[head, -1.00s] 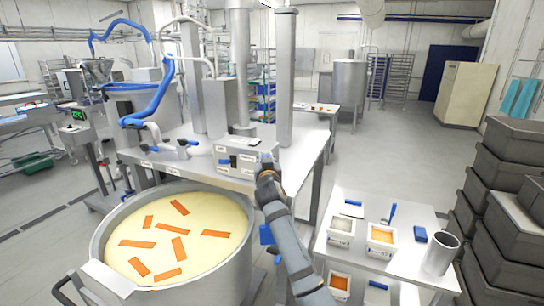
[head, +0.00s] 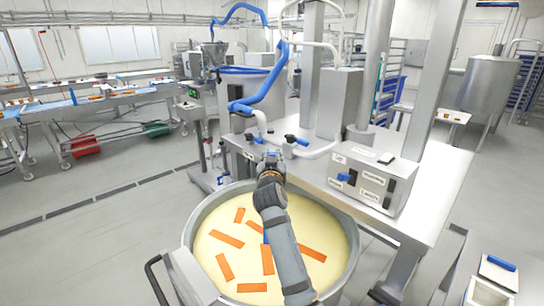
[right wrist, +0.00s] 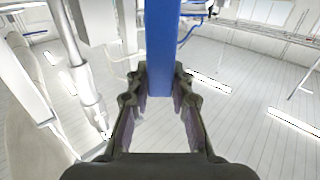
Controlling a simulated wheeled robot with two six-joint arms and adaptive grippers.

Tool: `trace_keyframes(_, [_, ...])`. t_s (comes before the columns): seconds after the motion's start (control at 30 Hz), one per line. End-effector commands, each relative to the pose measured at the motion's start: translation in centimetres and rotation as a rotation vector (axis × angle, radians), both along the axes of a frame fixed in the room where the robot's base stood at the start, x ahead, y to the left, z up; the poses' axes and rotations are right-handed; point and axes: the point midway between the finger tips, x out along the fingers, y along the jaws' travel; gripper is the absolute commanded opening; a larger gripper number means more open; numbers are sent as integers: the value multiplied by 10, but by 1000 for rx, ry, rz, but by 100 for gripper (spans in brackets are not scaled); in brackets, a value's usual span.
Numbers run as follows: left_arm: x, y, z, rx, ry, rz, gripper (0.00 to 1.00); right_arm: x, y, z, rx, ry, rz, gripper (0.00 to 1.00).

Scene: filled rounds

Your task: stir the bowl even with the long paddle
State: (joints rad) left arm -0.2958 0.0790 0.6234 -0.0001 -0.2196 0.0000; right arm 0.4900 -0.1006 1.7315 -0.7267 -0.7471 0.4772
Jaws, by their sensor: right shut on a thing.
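A large steel bowl (head: 188,240) stands below the bench in the head view. It holds a pale cream mix (head: 325,228) with several orange strips (head: 312,253) lying unevenly on it. My right gripper (head: 271,157) is above the bowl's far side, with my forearm crossing over the mix. In the right wrist view the right gripper (right wrist: 160,84) is shut on the blue shaft of the long paddle (right wrist: 162,40). A small blue piece of the paddle (head: 265,236) shows beside my forearm. My arm hides the rest, and I cannot tell whether it touches the mix. My left gripper is out of view.
A steel bench (head: 434,200) with a labelled control box (head: 352,190) and upright columns stands just behind and right of the bowl. A blue hose (head: 262,85) arches above. A white tub (head: 490,290) sits at the lower right.

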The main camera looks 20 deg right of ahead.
Motion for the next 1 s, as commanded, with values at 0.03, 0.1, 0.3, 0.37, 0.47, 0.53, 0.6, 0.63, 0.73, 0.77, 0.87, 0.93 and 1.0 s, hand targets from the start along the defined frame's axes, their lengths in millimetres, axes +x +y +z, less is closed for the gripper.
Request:
trace_keyframes(0.03, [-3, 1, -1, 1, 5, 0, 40, 0, 0, -1, -1, -2, 0, 0])
trace_keyframes(0.1, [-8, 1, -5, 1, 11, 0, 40, 0, 0, -5, 0, -1, 0, 0])
trace_keyframes(0.3, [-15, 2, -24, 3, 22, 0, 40, 0, 0, -31, -1, 0, 1, 0])
trace_keyframes(0.37, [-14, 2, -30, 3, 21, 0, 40, 0, 0, -40, 0, -1, 0, 0])
trace_keyframes(0.47, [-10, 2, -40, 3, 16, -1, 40, 0, 0, -54, 0, -1, 0, 0])
trace_keyframes(0.53, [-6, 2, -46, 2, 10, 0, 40, 0, 0, -64, -1, -1, 1, 0])
trace_keyframes(0.6, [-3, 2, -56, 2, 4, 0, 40, 0, 0, -75, -2, -1, 1, 0])
trace_keyframes(0.63, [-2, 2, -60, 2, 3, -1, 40, 0, 0, -79, -1, -2, 1, 0])
trace_keyframes(0.73, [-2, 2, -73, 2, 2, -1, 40, 0, 0, -93, -1, -2, 1, 0])
trace_keyframes(0.77, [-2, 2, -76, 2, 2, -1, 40, 0, 0, -98, 0, -1, 1, 0])
trace_keyframes(0.87, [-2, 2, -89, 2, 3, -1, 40, 0, 0, -112, 1, -1, 1, 0])
trace_keyframes(0.93, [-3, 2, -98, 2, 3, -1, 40, 0, 0, -121, 1, -1, 1, 0])
trace_keyframes(1.0, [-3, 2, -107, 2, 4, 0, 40, 0, 0, -131, 1, -1, 1, 0])
